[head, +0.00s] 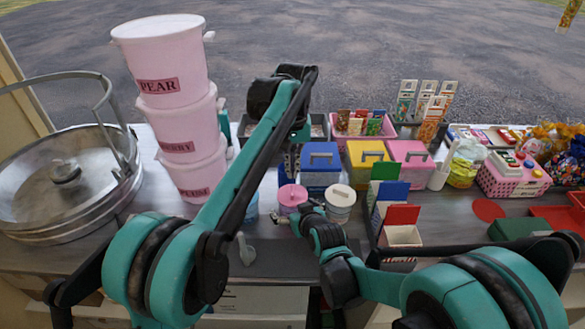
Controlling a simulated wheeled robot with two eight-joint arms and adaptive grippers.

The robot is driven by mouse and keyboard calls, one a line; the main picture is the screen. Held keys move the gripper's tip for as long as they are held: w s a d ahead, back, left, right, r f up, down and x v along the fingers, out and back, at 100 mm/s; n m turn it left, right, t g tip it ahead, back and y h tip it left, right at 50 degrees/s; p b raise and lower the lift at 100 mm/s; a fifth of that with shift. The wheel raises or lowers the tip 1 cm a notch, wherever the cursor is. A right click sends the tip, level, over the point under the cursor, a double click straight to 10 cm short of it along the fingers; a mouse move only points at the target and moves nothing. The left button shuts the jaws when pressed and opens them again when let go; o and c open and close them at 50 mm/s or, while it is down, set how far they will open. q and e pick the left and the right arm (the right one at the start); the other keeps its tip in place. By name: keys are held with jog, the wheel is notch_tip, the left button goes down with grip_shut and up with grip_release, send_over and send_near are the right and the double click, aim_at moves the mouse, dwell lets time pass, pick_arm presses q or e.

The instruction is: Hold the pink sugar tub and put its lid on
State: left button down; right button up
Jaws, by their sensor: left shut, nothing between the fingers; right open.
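A small round pink piece with a knob on top (293,194) shows near the table's front; it looks like the pink sugar tub's lid. What is under it is mostly hidden by my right gripper, so I cannot tell whether it sits on the tub. My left gripper (290,165) is shut and empty, pointing down just behind and above the pink piece. My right gripper (285,218) is open, low at the front of the pink piece; I cannot tell whether it touches anything.
A white tub with a cream lid (341,197) stands close on the right. A blue tub (251,210) is partly behind my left arm. A grey scoop (245,250) lies in front. Stacked pink buckets (175,100) stand left; blue, yellow and pink boxes (366,155) stand behind.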

jog(key=v, duration=1.2)
